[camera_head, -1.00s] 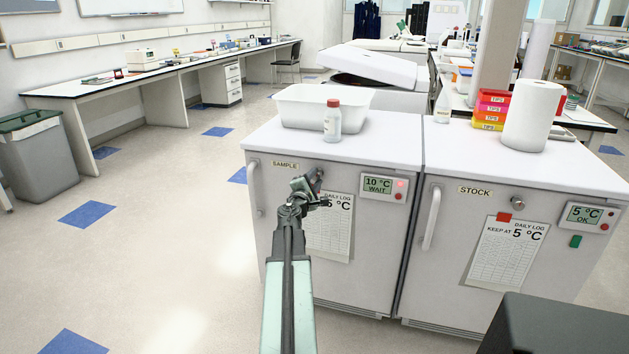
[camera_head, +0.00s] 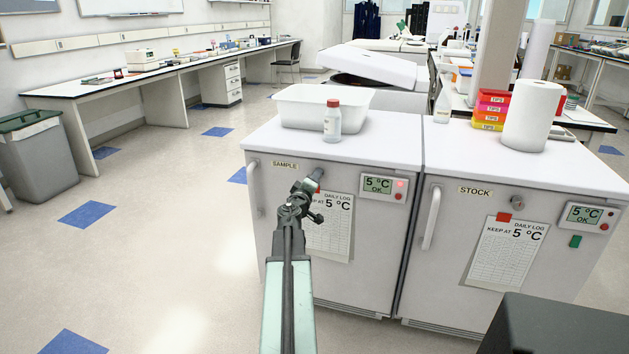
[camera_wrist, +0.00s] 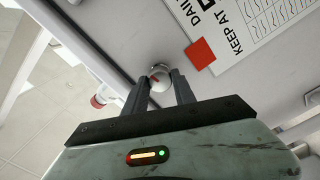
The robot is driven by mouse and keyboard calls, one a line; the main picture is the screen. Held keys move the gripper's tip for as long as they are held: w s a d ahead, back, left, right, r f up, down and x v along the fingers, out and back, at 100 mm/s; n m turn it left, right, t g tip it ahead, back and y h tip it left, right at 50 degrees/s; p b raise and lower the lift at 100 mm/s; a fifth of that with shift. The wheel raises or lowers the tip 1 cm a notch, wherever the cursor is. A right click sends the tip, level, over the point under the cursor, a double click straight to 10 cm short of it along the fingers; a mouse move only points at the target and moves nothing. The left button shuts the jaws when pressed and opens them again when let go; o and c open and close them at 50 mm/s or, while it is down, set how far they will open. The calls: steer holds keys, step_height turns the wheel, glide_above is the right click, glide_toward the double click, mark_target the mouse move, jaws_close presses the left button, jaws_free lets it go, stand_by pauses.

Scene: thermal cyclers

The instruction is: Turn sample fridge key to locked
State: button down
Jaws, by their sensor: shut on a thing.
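The sample fridge (camera_head: 285,260) is the left of two white fridges and is labelled SAMPLE. Its display (camera_head: 379,185) reads 5 °C OK, with a red light beside it. My gripper (camera_head: 314,183) is at the upper door, in front of the lock, and hides most of it in the head view. In the wrist view the round silver lock (camera_wrist: 159,69) sits at the tips of my gripper (camera_wrist: 161,84), with a red mark on its face. The fingers are shut on the key there; the key itself is mostly hidden between them.
A red magnet (camera_wrist: 200,52) and the log sheet (camera_wrist: 245,30) are close beside the fingers. The sample fridge's handle (camera_head: 254,187) is to the left. The stock fridge (camera_head: 450,270) stands to the right. A white tub (camera_head: 300,108) and a red-capped bottle (camera_head: 332,124) stand on top.

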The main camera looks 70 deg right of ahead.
steer(key=shift+m, duration=1.2)
steer(key=c, duration=1)
jaws_free()
steer(key=a, duration=0.7)
steer(key=shift+s+a, duration=0.25)
steer(key=shift+a, duration=0.1)
